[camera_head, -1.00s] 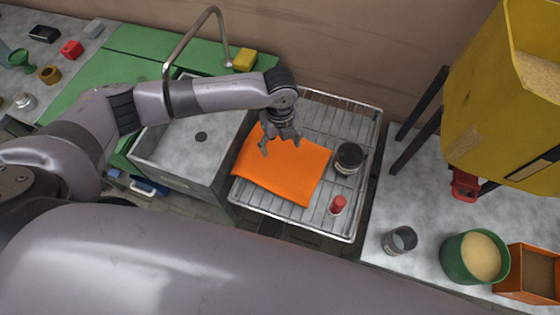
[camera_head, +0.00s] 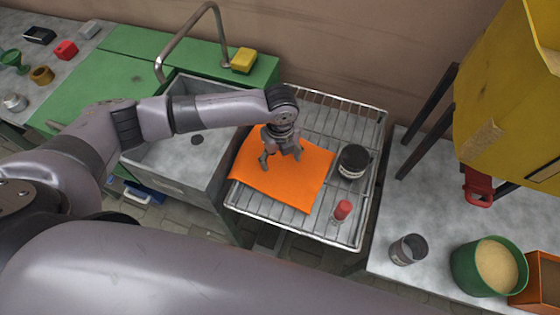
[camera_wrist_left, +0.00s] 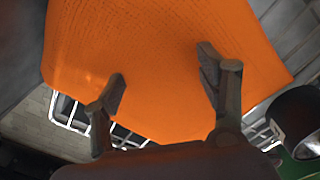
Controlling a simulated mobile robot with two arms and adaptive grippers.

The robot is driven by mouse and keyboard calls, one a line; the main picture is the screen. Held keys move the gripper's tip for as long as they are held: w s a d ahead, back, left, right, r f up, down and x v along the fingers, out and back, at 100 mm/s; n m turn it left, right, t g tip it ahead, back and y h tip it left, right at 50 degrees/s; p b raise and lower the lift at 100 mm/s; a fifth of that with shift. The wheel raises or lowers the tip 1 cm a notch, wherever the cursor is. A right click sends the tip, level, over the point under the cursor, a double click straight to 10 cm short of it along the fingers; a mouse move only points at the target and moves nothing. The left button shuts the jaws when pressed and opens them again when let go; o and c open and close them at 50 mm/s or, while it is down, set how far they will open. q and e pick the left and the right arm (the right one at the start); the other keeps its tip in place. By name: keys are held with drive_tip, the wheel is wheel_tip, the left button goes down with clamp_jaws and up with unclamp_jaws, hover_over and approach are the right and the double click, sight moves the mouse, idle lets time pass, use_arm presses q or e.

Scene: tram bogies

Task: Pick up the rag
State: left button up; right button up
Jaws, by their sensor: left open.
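The orange rag (camera_head: 290,190) lies flat on a wire rack beside the sink. It fills much of the left wrist view (camera_wrist_left: 150,45). My left gripper (camera_head: 281,160) is over the upper part of the rag, with its fingers pointing down. In the left wrist view its two fingers (camera_wrist_left: 163,80) are spread apart with only the rag's surface beyond them. The gripper is open and empty; I cannot tell whether the fingertips touch the cloth. My right gripper is not in view.
On the wire rack (camera_head: 318,120) stand a dark jar (camera_head: 353,161) and a red-capped small container (camera_head: 342,211), right of the rag. The metal sink (camera_head: 180,160) with a curved tap (camera_head: 190,35) is at left. A grey can (camera_head: 408,250) and green bucket (camera_head: 487,268) stand further right.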

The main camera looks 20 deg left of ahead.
use_arm(q)
drive_tip(key=shift+f, duration=0.2)
drive_tip(key=shift+c, duration=0.6)
drive_tip(key=shift+c, duration=1)
drive_tip(key=shift+s+f, duration=0.15)
drive_tip(key=shift+s, duration=0.15)
drive_tip(key=c, duration=0.8)
drive_tip(key=shift+a, duration=0.1)
clamp_jaws()
wheel_tip(320, 180, up, 12)
drive_tip(key=p, duration=1.2)
drive_tip(key=shift+w+r, duration=0.25)
